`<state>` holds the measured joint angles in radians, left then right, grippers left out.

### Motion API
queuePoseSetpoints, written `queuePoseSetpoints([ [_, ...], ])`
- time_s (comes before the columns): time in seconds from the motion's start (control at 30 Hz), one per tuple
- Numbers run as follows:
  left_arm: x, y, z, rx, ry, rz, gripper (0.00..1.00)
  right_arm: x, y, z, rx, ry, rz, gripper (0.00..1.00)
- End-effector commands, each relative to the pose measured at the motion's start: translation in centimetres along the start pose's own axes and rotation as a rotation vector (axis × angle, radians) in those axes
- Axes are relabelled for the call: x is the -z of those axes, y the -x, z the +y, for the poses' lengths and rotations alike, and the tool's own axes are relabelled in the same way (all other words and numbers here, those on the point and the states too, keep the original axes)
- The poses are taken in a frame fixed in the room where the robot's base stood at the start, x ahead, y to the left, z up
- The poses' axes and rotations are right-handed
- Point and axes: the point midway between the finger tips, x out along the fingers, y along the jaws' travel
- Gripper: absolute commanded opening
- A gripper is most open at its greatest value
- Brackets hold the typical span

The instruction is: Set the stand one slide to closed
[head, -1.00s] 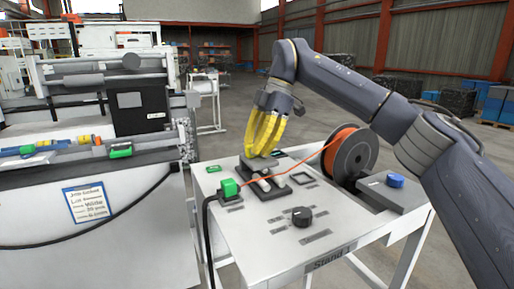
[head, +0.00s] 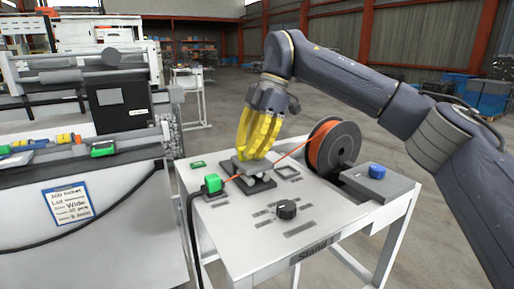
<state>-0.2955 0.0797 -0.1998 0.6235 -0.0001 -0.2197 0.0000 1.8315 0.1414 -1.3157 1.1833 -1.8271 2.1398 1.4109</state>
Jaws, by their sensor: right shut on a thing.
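Stand one is the white table (head: 250,240) labelled "Stand 1" on its front edge. On it, a grey slide plate (head: 243,168) sits on a dark base, over small pale rollers (head: 258,178) that are partly covered. My right gripper (head: 250,157), with yellow fingers, comes down from above and is shut at the slide. The fingers hide the part that they grip. My left gripper is not in view.
A black knob (head: 287,208) stands on the front of the stand. A blue knob (head: 377,171) sits on a grey box at the right. A black cable (head: 190,215) hangs at the stand's left edge. A large machine (head: 90,130) stands at the left.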

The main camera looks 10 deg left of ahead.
Motion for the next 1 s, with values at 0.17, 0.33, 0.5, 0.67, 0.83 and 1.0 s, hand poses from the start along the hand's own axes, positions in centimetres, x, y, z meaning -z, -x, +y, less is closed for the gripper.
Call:
queuePoseSetpoints([
  [0.17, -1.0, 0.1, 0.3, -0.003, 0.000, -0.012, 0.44, 0.0, -0.2, -0.3, 0.015, -0.004, 0.002, 0.00],
  [0.33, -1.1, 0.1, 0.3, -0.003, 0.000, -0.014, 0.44, 0.0, -0.2, -0.3, 0.013, -0.004, 0.002, 0.35],
  [0.5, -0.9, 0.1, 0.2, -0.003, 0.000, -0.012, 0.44, 0.0, -0.1, -0.2, 0.010, -0.003, 0.002, 0.40],
  [0.67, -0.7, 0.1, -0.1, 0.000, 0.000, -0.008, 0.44, 0.0, 0.0, -0.2, 0.008, -0.003, 0.001, 0.40],
  [0.83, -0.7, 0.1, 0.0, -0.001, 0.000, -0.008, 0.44, 0.0, 1.5, -0.1, 0.006, -0.004, 0.000, 0.40],
  [1.0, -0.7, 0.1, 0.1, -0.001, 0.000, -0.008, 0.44, 0.0, 4.4, -0.1, 0.005, -0.006, -0.001, 0.40],
])
